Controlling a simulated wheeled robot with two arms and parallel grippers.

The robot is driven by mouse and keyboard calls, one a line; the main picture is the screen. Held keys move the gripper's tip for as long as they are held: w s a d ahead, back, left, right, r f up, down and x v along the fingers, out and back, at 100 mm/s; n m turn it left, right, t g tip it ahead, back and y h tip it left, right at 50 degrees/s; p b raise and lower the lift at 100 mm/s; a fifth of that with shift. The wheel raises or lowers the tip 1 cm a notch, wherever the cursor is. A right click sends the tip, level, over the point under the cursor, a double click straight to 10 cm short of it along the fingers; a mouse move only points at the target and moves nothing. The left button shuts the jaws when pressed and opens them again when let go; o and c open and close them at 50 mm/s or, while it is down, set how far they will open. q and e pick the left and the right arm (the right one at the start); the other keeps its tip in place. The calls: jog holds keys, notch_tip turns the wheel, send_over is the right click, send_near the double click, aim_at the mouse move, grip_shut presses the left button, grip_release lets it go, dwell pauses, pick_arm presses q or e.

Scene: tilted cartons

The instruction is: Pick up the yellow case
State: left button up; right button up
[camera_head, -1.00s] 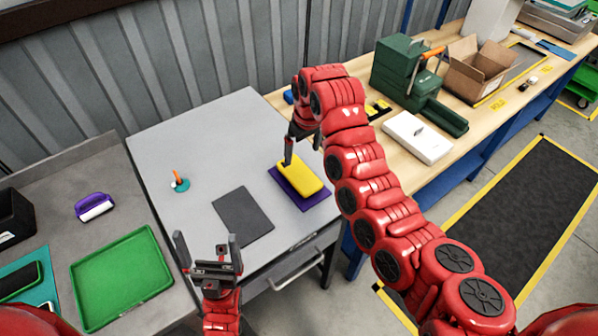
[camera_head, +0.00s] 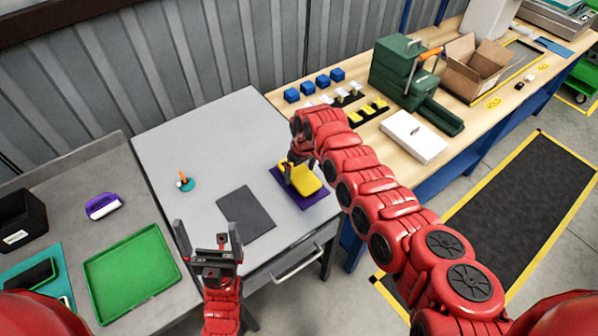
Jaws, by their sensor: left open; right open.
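The yellow case (camera_head: 308,184) lies on a purple mat (camera_head: 318,199) at the right side of the grey table. My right gripper (camera_head: 289,179) is at the case's left end, with its fingers pointing down and partly hidden by my own arm. It reads as open, and I cannot tell whether a finger touches the case. My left gripper (camera_head: 208,237) is open and empty, upright in front of the grey table's near edge.
A dark grey mat (camera_head: 245,214) and a small teal stand with an orange tip (camera_head: 184,182) are on the grey table (camera_head: 215,135). A green tray (camera_head: 131,273) lies at left.

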jog(key=c, duration=1)
jog(key=shift+w, duration=0.1)
